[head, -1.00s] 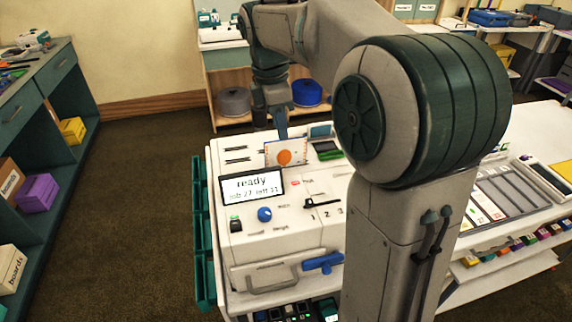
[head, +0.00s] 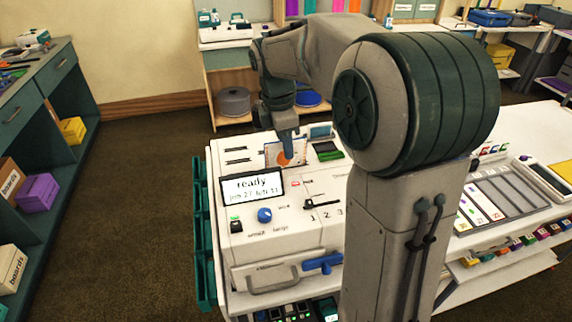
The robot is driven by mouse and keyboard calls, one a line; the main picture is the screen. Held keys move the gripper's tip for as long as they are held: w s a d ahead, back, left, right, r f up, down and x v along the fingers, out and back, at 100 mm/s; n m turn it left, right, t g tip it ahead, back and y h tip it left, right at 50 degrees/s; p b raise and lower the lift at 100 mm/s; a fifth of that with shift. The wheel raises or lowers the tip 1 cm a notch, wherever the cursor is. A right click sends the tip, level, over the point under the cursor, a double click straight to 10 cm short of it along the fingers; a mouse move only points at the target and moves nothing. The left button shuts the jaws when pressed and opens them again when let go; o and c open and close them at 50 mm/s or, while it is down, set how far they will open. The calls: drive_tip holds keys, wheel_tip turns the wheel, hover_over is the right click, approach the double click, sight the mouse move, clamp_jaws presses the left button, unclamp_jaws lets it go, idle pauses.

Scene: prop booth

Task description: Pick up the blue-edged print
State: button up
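The print (head: 272,154) is a small upright card with an orange disc and what looks like a blue edge. It stands in the top of the white machine (head: 235,208), behind the screen. My gripper (head: 288,156) points down at the print and covers part of it and its disc. I cannot tell whether the fingers touch the print or are around it, nor whether they are open or shut.
The machine's screen (head: 252,187) reads "ready" and stands just in front of the print. A blue knob (head: 264,215) and a blue handle (head: 322,263) are on the machine. A striped tray (head: 490,200) lies to the right. Shelves (head: 40,150) stand at the left.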

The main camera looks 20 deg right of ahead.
drive_tip(key=shift+f, duration=0.2)
idle(0.3)
clamp_jaws()
wheel_tip(320, 180, up, 10)
drive_tip(key=shift+r, duration=0.25)
idle(0.3)
